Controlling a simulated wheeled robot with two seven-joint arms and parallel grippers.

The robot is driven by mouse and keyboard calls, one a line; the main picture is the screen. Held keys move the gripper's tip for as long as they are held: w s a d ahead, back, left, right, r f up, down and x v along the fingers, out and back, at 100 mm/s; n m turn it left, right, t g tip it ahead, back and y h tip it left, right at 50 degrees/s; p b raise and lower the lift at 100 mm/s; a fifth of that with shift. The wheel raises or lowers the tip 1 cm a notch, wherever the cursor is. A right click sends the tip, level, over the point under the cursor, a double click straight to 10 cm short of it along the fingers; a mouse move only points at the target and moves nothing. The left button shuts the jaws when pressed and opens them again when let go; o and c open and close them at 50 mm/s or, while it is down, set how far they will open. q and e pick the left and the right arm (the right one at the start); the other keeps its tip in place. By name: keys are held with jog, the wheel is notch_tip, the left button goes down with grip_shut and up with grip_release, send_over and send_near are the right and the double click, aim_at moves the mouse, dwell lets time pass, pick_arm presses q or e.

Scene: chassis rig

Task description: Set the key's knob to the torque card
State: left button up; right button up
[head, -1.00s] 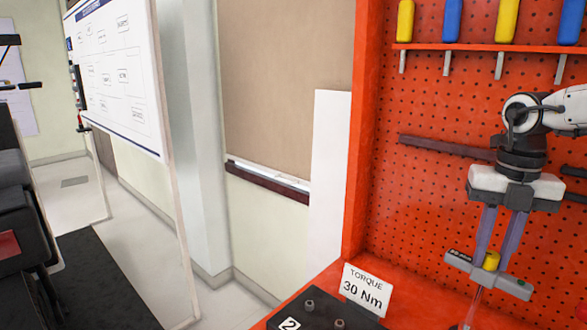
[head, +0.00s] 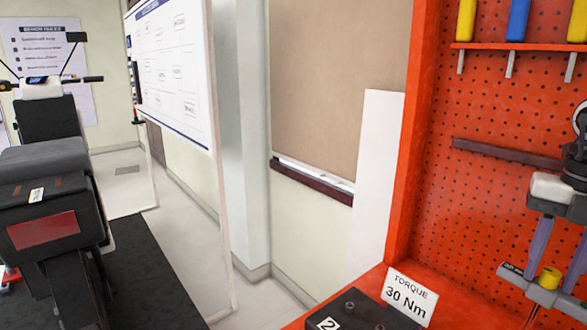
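The torque card (head: 409,295) stands at the bottom right on the orange bench and reads "TORQUE 30 Nm". My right gripper (head: 546,272) is at the right edge, pointing down, partly cut off by the frame. Its fingers come down on the grey crossbar of the key (head: 515,274) and appear to hold it. A small label on the bar's left end is too small to read for certain. The key's thin shaft runs down out of the frame. My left gripper is out of view.
A black block (head: 362,316) marked "2", with dark bolt-like pegs, lies beside the card. An orange pegboard (head: 480,200) with yellow and blue handled tools stands behind. A motorcycle (head: 50,190) and a whiteboard (head: 172,75) are at the left, with open floor between.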

jog(key=shift+s+d+f, duration=0.15)
jog(key=shift+s+f, duration=0.05)
jog(key=shift+w+r+p, duration=0.15)
jog(key=shift+r+p, duration=0.6)
jog(key=shift+r, duration=0.15)
jog(key=shift+r+p, duration=1.55)
jog(key=shift+r, duration=0.7)
jog(key=shift+f, duration=0.1)
